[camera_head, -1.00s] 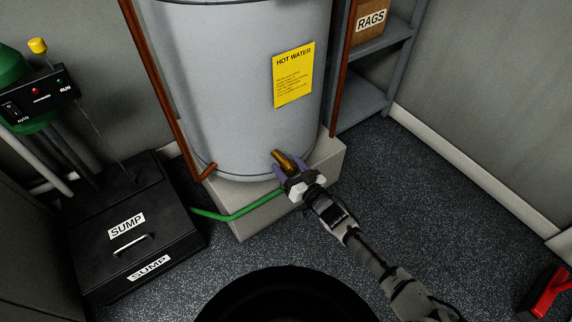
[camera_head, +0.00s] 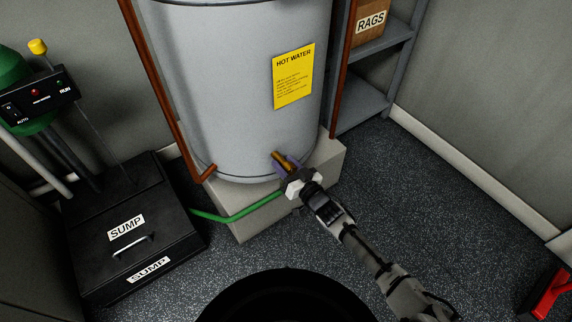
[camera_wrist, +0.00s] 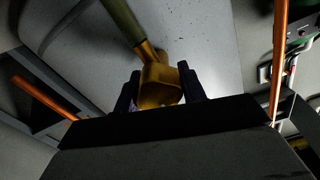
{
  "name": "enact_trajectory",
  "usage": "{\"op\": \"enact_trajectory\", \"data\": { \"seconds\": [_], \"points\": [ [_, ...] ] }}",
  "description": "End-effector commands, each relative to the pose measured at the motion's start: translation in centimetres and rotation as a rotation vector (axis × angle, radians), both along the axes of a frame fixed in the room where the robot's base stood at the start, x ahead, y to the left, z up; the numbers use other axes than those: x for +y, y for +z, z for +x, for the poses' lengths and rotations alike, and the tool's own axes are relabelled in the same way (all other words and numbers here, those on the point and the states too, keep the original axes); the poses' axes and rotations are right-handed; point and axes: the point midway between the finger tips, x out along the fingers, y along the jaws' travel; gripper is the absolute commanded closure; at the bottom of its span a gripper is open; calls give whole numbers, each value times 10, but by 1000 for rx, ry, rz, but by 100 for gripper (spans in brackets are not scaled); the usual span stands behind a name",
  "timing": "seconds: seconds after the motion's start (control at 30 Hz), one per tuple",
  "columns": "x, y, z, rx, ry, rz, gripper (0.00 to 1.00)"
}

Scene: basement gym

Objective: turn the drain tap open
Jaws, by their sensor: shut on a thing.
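The brass drain tap (camera_head: 281,158) sticks out low on the front of the grey hot water tank (camera_head: 240,80). In the wrist view the brass tap (camera_wrist: 158,84) sits between the two dark fingers of my gripper (camera_wrist: 158,92). My gripper (camera_head: 289,171) is shut on the tap, with one finger on each side of it. The tap's handle cannot be told apart clearly, as the gripper hides part of it. A green hose (camera_head: 240,214) runs left from beneath the tap area toward the sump box.
The tank stands on a concrete plinth (camera_head: 256,222). A black sump box (camera_head: 150,252) stands at left, with a control box (camera_head: 38,98) above. Copper pipes (camera_head: 162,100) flank the tank. Grey shelves (camera_head: 362,105) stand behind right. A red object (camera_head: 545,295) lies at lower right; the floor between is clear.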

Motion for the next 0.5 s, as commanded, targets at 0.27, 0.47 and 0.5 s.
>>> {"op": "enact_trajectory", "data": {
  "seconds": [0.27, 0.47, 0.5],
  "points": [
    [0, 2, 0, 57, 1, 80, 82],
    [-1, 2, 1, 148, 0, 206, 82],
    [-1, 2, 1, 170, 0, 236, 82]
  ]
}}
